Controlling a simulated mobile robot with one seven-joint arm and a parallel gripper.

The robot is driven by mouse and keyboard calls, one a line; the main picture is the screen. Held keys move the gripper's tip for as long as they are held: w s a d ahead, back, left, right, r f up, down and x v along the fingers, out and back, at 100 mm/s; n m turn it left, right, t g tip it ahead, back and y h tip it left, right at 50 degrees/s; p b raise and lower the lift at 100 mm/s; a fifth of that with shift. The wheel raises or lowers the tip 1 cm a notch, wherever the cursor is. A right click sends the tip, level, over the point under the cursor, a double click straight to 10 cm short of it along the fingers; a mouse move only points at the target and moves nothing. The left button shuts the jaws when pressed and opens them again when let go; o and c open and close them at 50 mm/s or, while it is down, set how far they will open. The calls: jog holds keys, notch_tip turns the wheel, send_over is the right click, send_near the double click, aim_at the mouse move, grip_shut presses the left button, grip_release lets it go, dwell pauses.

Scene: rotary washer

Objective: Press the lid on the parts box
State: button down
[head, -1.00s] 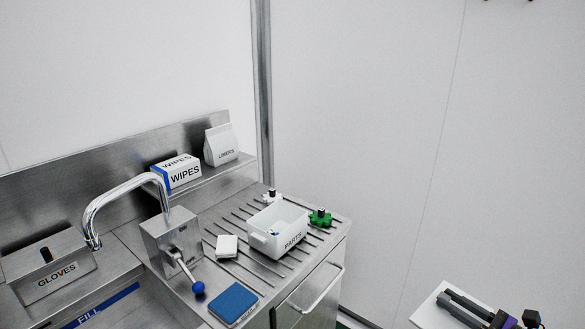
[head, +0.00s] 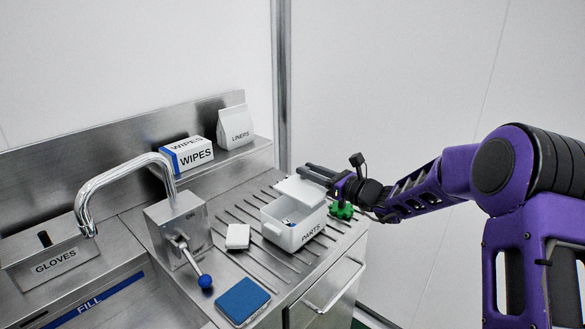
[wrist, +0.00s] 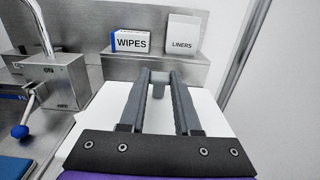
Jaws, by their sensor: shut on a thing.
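The white parts box (head: 283,238), labelled PARTS, stands upright on the ribbed drainboard. Its near side is open to view and a small blue and white item (head: 288,222) shows inside. The flat white lid (head: 298,192) is over the far part of the box. Whether it touches the rim I cannot tell. My gripper (head: 308,172) is shut on the lid's small grip. In the wrist view, the lid (wrist: 97,112) spreads below and beside my fingers, with the dark grip (wrist: 158,90) between them, and the box is hidden.
A green knob-like part (head: 342,211) sits right of the box, under my arm. A small white block (head: 237,237) and a blue sponge (head: 243,301) lie to the left. The faucet (head: 120,170), wipes box (head: 188,155) and liners bag (head: 235,127) stand behind and left.

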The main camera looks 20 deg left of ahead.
aim_at(292, 180)
jog(key=a, duration=0.1)
jog(key=a+r, duration=0.1)
jog(key=a, duration=0.1)
jog(key=s+a, duration=0.1)
jog(key=shift+a+r, duration=0.35)
jog(key=shift+r, duration=0.05)
jog(key=shift+f+b, duration=1.55)
jog(key=shift+f, duration=0.85)
jog(key=shift+f+b, duration=1)
jog(key=shift+f, duration=0.3)
jog(key=shift+f+b, duration=0.45)
jog(key=shift+b, duration=0.2)
jog(key=c, duration=0.5)
grip_release()
jog(key=shift+c, duration=0.2)
jog(key=p+v, duration=0.1)
jog(key=v, duration=1.6)
jog(key=shift+d, duration=0.3)
